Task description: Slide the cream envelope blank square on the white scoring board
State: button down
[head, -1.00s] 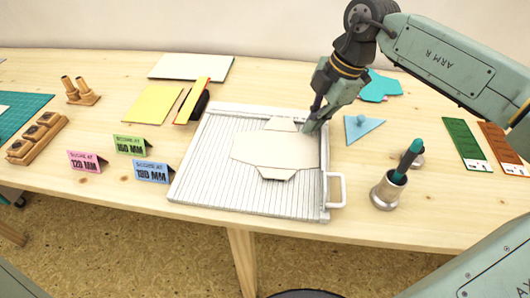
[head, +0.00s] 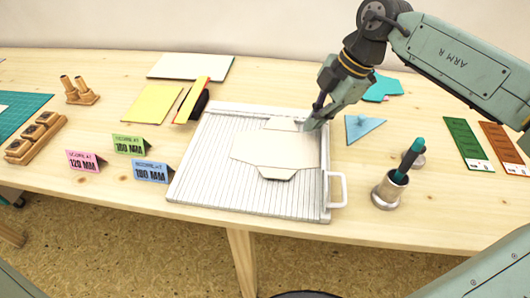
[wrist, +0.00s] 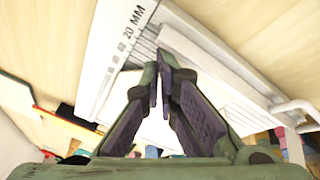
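The cream envelope blank (head: 275,149) lies flat on the white scoring board (head: 205,170), toward its right side, with flaps pointing to the board's back and front. Its right end is close to the board's right rail. My gripper (head: 309,126) is low at the blank's back right, by the board's back right corner. In the wrist view my gripper (wrist: 160,76) has its fingertips together with nothing visible between them. The board's printed scale (wrist: 125,35) shows behind the fingers. Whether the fingertips touch the blank cannot be told.
A white handle (head: 338,190) sticks out at the board's right. A blue triangle (head: 362,128) lies right of my gripper, and a metal cup (head: 388,190) with a teal-handled tool stands front right. Small score signs (head: 152,172) stand left of the board.

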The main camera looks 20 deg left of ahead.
jog(key=w+d+h, duration=0.1)
jog(key=d, duration=0.2)
jog(key=w+d+f+h, duration=0.1)
jog(key=d, duration=0.3)
jog(key=d+t+h, duration=0.1)
jog(key=d+h, duration=0.1)
jog(key=d, duration=0.1)
jog(key=shift+w+d+f+m, duration=0.3)
jog(key=shift+w, duration=0.1)
jog(key=shift+w+r+p, duration=0.1)
jog(key=shift+r+p, duration=0.5)
jog(key=shift+r, duration=0.2)
jog(key=shift+d+r+p, duration=0.4)
jog(key=shift+d+r, duration=0.3)
jog(key=shift+d, duration=0.25)
jog(key=shift+a+r+p, duration=0.3)
jog(key=shift+r+p, duration=0.25)
jog(key=shift+r, duration=0.4)
jog(key=shift+a+r+p, duration=0.3)
jog(key=shift+r+p, duration=0.2)
jog(key=shift+r, duration=0.45)
